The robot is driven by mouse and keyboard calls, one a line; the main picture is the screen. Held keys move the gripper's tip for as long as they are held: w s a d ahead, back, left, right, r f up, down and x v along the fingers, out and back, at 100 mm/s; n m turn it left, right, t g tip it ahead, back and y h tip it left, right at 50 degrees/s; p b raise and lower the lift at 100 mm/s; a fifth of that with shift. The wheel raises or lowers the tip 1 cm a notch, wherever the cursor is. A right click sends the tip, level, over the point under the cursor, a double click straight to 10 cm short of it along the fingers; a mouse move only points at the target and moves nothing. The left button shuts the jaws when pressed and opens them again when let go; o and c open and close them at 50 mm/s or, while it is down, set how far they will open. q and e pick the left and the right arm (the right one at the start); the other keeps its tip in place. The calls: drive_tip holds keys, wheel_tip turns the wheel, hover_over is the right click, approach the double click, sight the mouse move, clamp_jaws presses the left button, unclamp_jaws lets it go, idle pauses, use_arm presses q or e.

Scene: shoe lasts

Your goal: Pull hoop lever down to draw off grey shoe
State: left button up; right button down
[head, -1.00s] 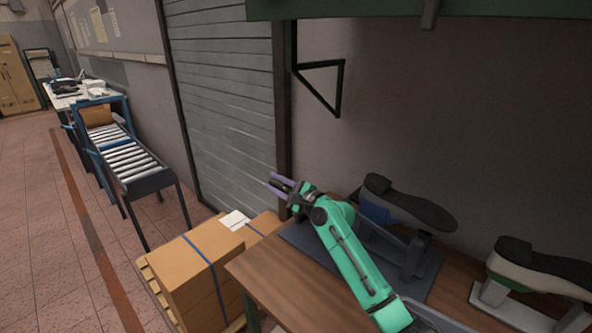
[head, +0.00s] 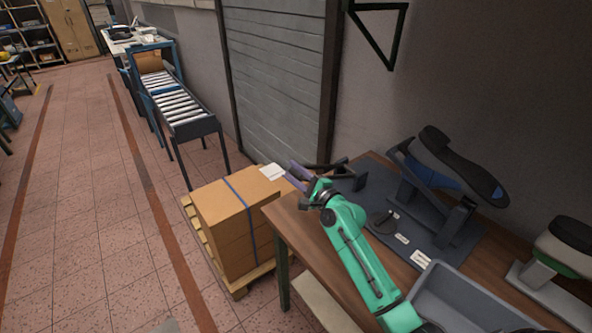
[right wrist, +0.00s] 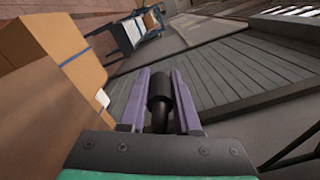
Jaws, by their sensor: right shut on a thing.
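A dark shoe (head: 462,168) with blue showing below its sole sits sole up and tilted on a dark stand (head: 455,222) on the table. A pale grey shoe (head: 563,248) with a black sole and a green band is on another stand at the right edge, partly cut off. My right gripper (head: 298,176) is left of the dark shoe, at the table's far left corner. Its purple fingers are shut on a black round lever grip (right wrist: 159,88), seen in the right wrist view. A dark lever bar (head: 335,165) runs beside the gripper. My left gripper is out of view.
A grey bin (head: 470,290) stands at the table's front right. Strapped cartons (head: 225,215) on a pallet are close left of the table (head: 300,232). A shutter wall and a black triangular bracket (head: 390,35) are behind. Floor at left is open.

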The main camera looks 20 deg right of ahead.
drive_tip(key=shift+s+a+f, duration=0.1)
drive_tip(key=shift+a+f, duration=0.05)
drive_tip(key=shift+f, duration=0.35)
drive_tip(key=c, duration=0.8)
unclamp_jaws()
drive_tip(key=shift+o, duration=0.9)
drive_tip(key=shift+r, duration=0.1)
drive_tip(key=shift+s+r, duration=0.1)
drive_tip(key=shift+s, duration=0.1)
drive_tip(key=v, duration=1.4)
